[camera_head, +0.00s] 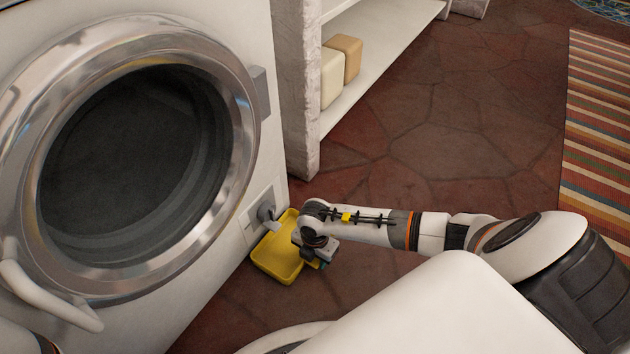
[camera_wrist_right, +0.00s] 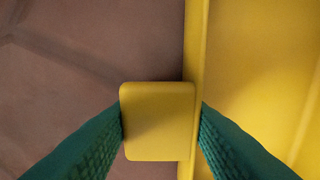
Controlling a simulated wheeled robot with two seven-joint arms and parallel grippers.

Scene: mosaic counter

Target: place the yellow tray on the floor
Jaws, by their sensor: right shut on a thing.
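The yellow tray (camera_head: 275,262) is a shallow rectangular tray at the foot of the washing machine, just below the small drain fitting (camera_head: 266,212). It looks about level and close to the floor (camera_head: 225,315); I cannot tell whether it touches. My right gripper (camera_head: 318,259) is at the tray's right side. In the right wrist view, the green fingers of my right gripper (camera_wrist_right: 161,125) are shut on the square tab on the rim of the yellow tray (camera_wrist_right: 250,70). The arm hides part of the tray's right edge. My left gripper is not in view.
The washing machine (camera_head: 235,40) with its round door (camera_head: 130,170) stands close on the left. A white shelf unit (camera_head: 297,90) holding two blocks is behind. A striped rug (camera_head: 597,130) lies at the right. Reddish stone floor (camera_head: 450,130) is clear between them.

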